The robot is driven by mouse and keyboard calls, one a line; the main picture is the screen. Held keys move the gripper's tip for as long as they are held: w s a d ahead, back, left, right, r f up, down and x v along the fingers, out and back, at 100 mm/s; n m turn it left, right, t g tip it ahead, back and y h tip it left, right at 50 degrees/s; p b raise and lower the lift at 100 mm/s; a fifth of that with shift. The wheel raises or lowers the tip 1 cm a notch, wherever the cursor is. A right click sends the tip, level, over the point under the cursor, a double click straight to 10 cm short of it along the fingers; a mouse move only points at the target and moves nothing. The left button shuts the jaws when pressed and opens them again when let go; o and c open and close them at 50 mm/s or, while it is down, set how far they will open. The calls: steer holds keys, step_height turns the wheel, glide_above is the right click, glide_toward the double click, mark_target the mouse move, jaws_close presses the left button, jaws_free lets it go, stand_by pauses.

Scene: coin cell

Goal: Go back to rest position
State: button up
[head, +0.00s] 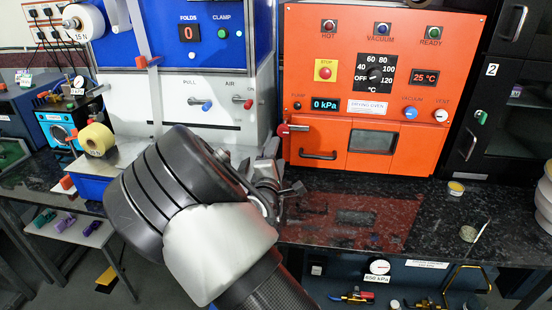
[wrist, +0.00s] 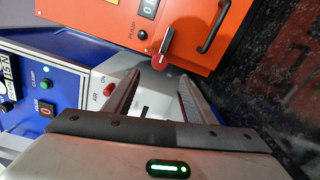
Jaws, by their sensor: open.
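My gripper (wrist: 152,105) is open and empty in the wrist view, its two fingers apart with nothing between them. In the head view my arm reaches up over the dark bench, and my gripper (head: 283,185) is partly hidden behind my wrist. It is near the gap between the blue and white machine (head: 165,112) and the orange drying oven (head: 444,78). The oven's red-knobbed lever (head: 284,130) is just beyond the gripper; it also shows in the wrist view (wrist: 160,60). I cannot tell if the gripper touches anything.
The dark speckled bench (head: 340,195) is mostly clear in front of the oven. A black cabinet (head: 515,100) stands at the right, with stacked round containers (head: 545,195) at the right edge. Gauges and valves are below the bench.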

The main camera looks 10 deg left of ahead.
steer(key=shift+s, duration=1.05)
steer(key=s+d+m+g, duration=0.1)
steer(key=d+m+g, duration=0.4)
steer(key=d+m, duration=0.25)
steer(key=s+d+r+m+g, duration=0.2)
steer(key=s+d+r+m, duration=0.25)
steer(key=s, duration=0.65)
steer(key=s+d+r+m+g, duration=0.35)
steer(key=s+d, duration=0.25)
steer(key=s, duration=0.6)
steer(key=s+d+r+m+g, duration=0.25)
steer(key=s+d+m, duration=0.2)
steer(key=s, duration=0.65)
step_height(320, 180, up, 14)
steer(key=p, duration=1.4)
steer(key=shift+s+d+r+t+y, duration=0.2)
steer(key=shift+s+d+t+y, duration=0.1)
steer(key=shift+s, duration=0.1)
